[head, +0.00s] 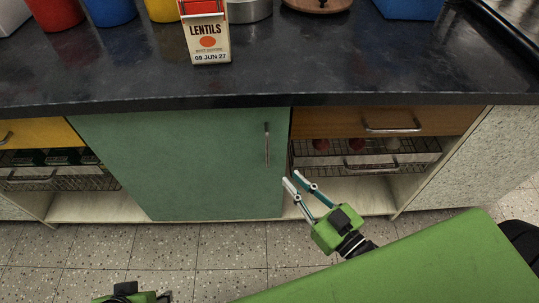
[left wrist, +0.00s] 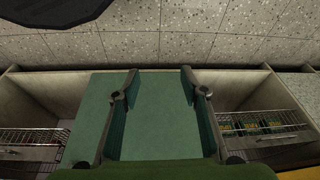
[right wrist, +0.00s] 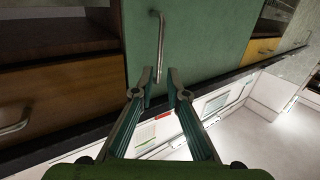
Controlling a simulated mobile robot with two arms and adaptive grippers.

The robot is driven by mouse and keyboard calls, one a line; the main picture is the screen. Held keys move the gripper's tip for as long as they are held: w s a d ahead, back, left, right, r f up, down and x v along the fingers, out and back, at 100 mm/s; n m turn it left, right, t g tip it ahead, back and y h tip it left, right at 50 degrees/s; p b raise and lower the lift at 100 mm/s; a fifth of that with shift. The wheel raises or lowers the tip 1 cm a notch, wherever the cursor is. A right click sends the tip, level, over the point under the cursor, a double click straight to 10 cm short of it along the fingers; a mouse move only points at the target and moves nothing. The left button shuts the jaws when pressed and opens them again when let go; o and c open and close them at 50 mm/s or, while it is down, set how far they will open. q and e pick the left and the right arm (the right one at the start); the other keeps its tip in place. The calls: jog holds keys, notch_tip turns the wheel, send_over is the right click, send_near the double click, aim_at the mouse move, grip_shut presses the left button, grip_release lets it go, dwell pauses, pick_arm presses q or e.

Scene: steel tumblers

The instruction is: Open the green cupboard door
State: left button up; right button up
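The green cupboard door (head: 180,165) is shut under the dark counter, with a vertical metal bar handle (head: 267,143) near its right edge. My right gripper (head: 291,177) is open and empty, just below and right of the handle in the head view. In the right wrist view the handle (right wrist: 158,40) runs down towards the gap between the fingertips (right wrist: 158,76); I cannot tell whether they touch it. My left gripper (left wrist: 158,76) is open and empty, with the green door (left wrist: 158,115) behind it. In the head view only part of it shows at the bottom edge.
Right of the door are a brown drawer (head: 350,122) with a handle and wire baskets (head: 365,160). A yellow drawer (head: 35,133) is on the left. A lentils carton (head: 208,40) stands on the counter (head: 130,75). The speckled tiled floor (head: 220,245) in front of the door is clear.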

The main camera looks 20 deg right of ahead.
aim_at(268, 155)
pick_arm(q)
jog(key=shift+w+d+f+t+b, duration=0.2)
jog(key=shift+w+f+t+b, duration=0.2)
jog(key=shift+w+f+b, duration=0.35)
pick_arm(e)
jog(key=shift+x, duration=5.95)
pick_arm(q)
jog(key=shift+w+r, duration=0.1)
jog(key=shift+r, duration=0.05)
pick_arm(e)
jog(key=shift+f, duration=0.1)
grip_shut()
jog(key=shift+s, duration=0.1)
